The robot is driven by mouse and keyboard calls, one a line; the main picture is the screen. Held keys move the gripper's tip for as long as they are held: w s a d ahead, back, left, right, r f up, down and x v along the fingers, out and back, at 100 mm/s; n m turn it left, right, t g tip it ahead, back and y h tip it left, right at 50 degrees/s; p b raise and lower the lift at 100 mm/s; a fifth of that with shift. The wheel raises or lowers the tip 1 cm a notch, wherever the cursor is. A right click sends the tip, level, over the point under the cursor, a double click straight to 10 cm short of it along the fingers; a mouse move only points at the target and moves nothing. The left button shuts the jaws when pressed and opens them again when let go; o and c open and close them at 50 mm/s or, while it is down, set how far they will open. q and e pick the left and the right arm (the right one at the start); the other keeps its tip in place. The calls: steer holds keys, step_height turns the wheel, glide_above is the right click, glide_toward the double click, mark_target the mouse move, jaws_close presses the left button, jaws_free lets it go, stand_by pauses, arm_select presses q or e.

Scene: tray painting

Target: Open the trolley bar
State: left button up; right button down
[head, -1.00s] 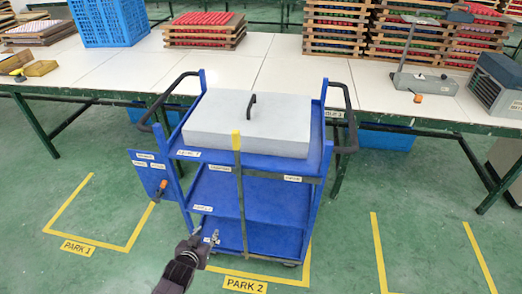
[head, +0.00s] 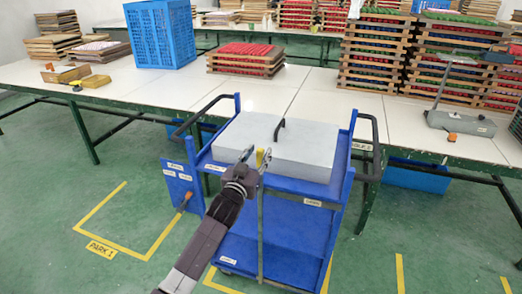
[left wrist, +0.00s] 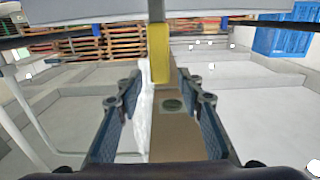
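The blue trolley (head: 290,232) stands in front of the long table and carries a light grey box-like lid with a black handle. Its upright bar with a yellow top (head: 260,158) runs down the trolley's front. My left gripper (head: 252,156) is at the bar's top end, with its fingers apart. In the left wrist view the yellow top (left wrist: 159,53) lies between and beyond the open fingers (left wrist: 160,105), with gaps on both sides. My right gripper is not in view.
The grey lid (head: 300,146) sits just behind the bar. Black side handles (head: 371,150) stick out from the trolley. The white table (head: 300,100) behind holds a blue crate (head: 160,35) and stacked trays (head: 245,60).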

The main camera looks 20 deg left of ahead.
arm_select(q)
steer(key=shift+w+f, duration=0.1)
steer(key=shift+w, duration=0.95)
jaws_close()
